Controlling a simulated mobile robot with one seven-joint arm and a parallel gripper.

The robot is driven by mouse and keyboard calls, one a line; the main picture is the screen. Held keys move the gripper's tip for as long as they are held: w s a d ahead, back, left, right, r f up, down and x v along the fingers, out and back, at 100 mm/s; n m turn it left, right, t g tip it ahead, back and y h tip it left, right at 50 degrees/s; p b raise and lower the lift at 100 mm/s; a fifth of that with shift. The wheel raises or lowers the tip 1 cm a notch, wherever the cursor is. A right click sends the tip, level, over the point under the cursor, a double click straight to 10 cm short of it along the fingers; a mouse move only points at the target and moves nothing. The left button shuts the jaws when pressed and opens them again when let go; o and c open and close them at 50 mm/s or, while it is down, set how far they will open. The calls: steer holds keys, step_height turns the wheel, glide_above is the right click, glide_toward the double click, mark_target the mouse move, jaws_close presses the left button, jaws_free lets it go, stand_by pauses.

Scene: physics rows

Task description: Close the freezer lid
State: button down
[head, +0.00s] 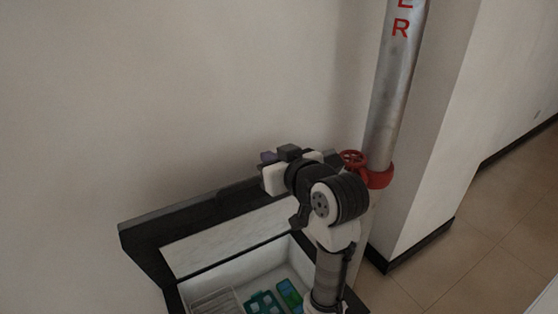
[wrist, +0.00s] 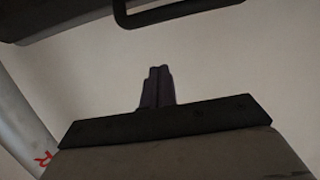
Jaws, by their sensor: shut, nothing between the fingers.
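The freezer (head: 232,272) stands at the bottom of the head view, open, with its white inside showing. Its dark-framed lid (head: 165,229) is raised near the wall, with a pale inner panel. My gripper (head: 268,157) is above the lid's top edge, towards its right end, its purple fingers shut and empty. My arm covers the right part of the lid and freezer. In the wrist view, the shut fingers (wrist: 157,72) rise behind a dark bar. A dark edge with a handle-like loop (wrist: 180,14) crosses the top; I cannot tell whether it is the lid.
Green and blue packages (head: 288,295) and a white basket (head: 215,302) lie inside the freezer. A silver pipe (head: 396,90) with red letters and a red valve wheel (head: 353,160) stands right of my gripper. A wall corner and tiled floor (head: 490,240) are farther right.

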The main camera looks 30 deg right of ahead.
steer(key=p+x, duration=0.1)
steer(key=x, duration=0.3)
steer(key=shift+r, duration=0.1)
steer(key=shift+s+d+f+p, duration=0.15)
steer(key=shift+s+f, duration=0.2)
steer(key=shift+f, duration=0.25)
steer(key=shift+s+a+f+p, duration=0.15)
steer(key=shift+s+f, duration=0.2)
steer(key=shift+f, duration=0.3)
steer(key=shift+s+f, duration=0.35)
steer(key=shift+f, duration=0.2)
steer(key=shift+d+f, duration=0.1)
